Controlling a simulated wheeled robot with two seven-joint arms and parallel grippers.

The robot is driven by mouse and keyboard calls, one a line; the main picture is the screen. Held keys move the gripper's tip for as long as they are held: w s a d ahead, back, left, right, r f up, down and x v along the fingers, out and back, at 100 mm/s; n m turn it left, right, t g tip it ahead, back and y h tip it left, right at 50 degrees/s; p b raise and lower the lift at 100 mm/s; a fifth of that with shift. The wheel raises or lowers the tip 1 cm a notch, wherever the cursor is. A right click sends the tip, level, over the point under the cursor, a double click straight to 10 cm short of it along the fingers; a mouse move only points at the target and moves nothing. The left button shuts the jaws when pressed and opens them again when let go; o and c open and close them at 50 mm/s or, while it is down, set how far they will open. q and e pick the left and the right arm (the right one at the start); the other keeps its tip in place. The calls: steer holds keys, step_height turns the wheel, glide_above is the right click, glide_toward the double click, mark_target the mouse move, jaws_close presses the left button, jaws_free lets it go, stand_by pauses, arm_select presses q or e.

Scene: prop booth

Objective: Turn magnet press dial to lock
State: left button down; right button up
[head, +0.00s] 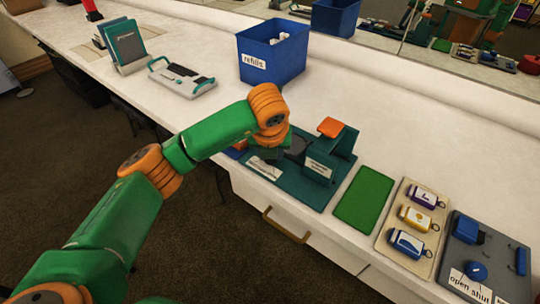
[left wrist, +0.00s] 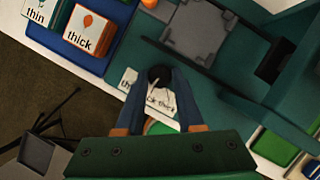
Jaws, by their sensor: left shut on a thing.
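The magnet press (head: 340,150) is a teal unit with an orange top on a teal base, at the bench's front edge. In the left wrist view its base (left wrist: 215,95) carries a grey square plate (left wrist: 200,30) and a small dark round dial (left wrist: 160,75). A white label (left wrist: 158,100) reading "thick", with a partly covered word on its left, lies beside the dial. My left gripper (left wrist: 160,84) has its blue fingers closed in on the dial. In the head view my arm hides the dial and fingertips. My right gripper is not in view.
A tray with "thin" and "thick" stacks (left wrist: 85,30) lies beside the press. A green mat (head: 365,197), a cream tray (head: 385,240) of key tags and a grey "open shut" panel (head: 495,245) sit right. A blue "refills" bin (head: 270,60) stands behind.

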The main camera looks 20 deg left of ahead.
arm_select(q)
steer(key=shift+d+n+y+b, duration=0.1)
steer(key=shift+n+y+b, duration=0.25)
steer(key=shift+n, duration=0.65)
steer(key=c, duration=0.5)
jaws_free()
steer(key=v, duration=0.7)
steer(key=shift+w+r, duration=0.1)
